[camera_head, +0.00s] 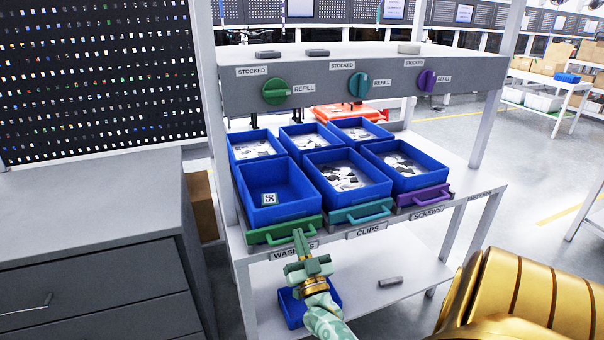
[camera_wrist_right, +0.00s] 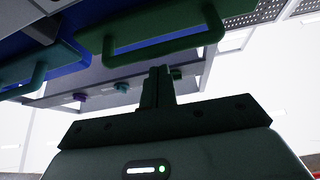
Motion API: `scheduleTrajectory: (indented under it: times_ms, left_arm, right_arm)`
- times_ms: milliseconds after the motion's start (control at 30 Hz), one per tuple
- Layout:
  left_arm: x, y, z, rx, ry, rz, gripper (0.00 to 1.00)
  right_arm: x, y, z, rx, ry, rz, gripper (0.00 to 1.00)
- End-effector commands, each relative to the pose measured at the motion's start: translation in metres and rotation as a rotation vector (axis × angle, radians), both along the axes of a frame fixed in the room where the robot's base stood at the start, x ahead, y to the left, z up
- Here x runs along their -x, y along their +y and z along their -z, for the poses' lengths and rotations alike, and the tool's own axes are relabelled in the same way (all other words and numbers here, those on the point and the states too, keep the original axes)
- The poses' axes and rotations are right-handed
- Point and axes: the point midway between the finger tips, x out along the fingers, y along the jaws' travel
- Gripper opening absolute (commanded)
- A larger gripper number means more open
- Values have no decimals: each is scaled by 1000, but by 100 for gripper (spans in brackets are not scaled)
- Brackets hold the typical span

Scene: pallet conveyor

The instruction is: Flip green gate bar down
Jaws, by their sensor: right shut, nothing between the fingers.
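The green gate bar (camera_head: 285,232), with a loop handle, lies across the front of the left front blue bin, above the "WASHERS" label. In the right wrist view the green bar (camera_wrist_right: 165,36) and its handle cross the top of the picture. My right gripper (camera_head: 299,233) is shut and empty, its fingertips just in front of the bar's right part. In the right wrist view the closed fingers (camera_wrist_right: 158,72) point at the handle; whether they touch it I cannot tell. My left gripper is not in view.
A teal bar (camera_head: 358,214) and a purple bar (camera_head: 424,197) front the neighbouring bins. The left front bin (camera_head: 276,191) holds a marked tag; the others hold parts. A knobbed shelf beam (camera_head: 320,85) spans above. Below lie a blue bin (camera_head: 291,309) and a grey block (camera_head: 390,281).

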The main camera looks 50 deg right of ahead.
Motion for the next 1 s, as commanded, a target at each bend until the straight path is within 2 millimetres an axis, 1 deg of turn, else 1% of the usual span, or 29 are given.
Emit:
scheduleTrajectory:
  times_ms: [33, 100, 133, 200, 333, 500, 700, 1000]
  left_arm:
    - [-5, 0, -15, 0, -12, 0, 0]
    - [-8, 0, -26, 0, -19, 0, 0]
    - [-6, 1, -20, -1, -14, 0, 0]
    - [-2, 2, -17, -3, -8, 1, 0]
    - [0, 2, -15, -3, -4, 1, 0]
    - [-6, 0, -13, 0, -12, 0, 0]
    - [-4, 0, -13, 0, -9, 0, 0]
    - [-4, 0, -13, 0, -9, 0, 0]
  right_arm:
    - [-2, -1, -20, 0, -7, -2, 0]
    - [-4, -1, -34, 0, -7, -3, 0]
    - [4, 4, -20, -2, 0, -3, 0]
    - [17, 12, -7, -2, 1, -3, 0]
    - [39, 25, 9, -2, 1, -2, 0]
    - [59, 38, 22, -1, -2, -3, 0]
    - [69, 44, 28, 2, -4, -3, 0]
    - [69, 44, 28, 2, -4, -3, 0]
